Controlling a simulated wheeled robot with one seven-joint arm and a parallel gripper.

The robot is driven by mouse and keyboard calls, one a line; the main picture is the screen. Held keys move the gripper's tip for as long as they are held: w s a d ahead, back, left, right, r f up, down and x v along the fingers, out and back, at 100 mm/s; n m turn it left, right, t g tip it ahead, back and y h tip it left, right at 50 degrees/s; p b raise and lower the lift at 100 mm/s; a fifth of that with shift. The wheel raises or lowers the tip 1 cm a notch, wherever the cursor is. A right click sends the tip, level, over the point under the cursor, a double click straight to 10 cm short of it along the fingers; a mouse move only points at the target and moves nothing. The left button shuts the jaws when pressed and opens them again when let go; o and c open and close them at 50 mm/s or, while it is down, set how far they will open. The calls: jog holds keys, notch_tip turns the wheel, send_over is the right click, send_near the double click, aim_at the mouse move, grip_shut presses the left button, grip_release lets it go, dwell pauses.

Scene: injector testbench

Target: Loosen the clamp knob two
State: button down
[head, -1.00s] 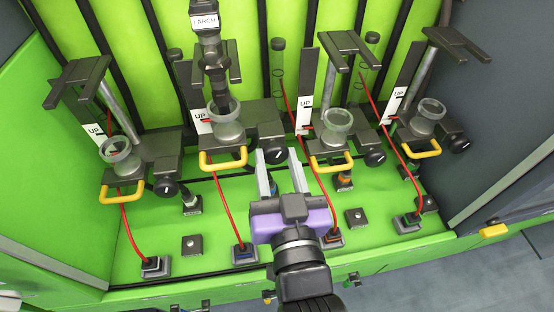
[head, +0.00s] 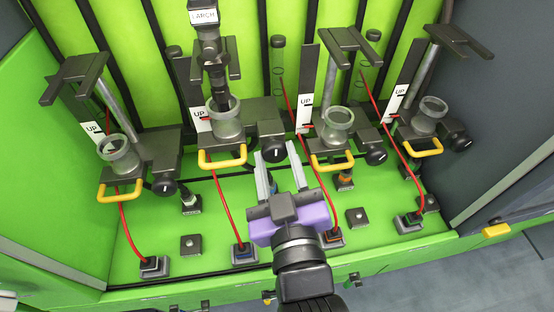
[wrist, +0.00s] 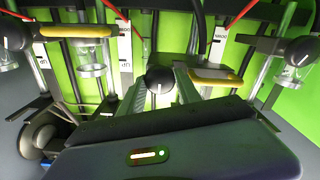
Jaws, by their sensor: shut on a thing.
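Clamp knob two (head: 272,149) is the black round knob on the second clamp from the left in the head view. In the wrist view it (wrist: 160,79) shows face-on with a white pointer mark. My gripper (head: 276,157) reaches up to it from the front, one finger on each side, and is shut on the knob. The second clamp (head: 225,130) has a yellow handle (head: 223,160) and a clear cup (head: 223,109). A black injector labelled LARCH (head: 213,60) stands upright over that cup, its lower end at the cup.
Similar clamps stand to the left (head: 122,165) and right (head: 337,135), each with its own knob and yellow handle. Red tubes (head: 318,190) run down to sockets on the green bench floor (head: 215,265).

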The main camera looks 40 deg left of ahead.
jog(key=n+b, duration=0.1)
jog(key=n, duration=0.3)
jog(key=shift+n, duration=0.3)
jog(key=n+b, duration=0.1)
jog(key=n, duration=0.2)
jog(key=shift+f+n, duration=0.1)
jog(key=shift+n, duration=0.3)
jog(key=n+b, duration=0.2)
jog(key=n, duration=0.2)
jog(key=shift+n+b, duration=0.45)
jog(key=shift+n, duration=1.15)
jog(key=c, duration=1.1)
grip_release()
jog(key=shift+v, duration=3.95)
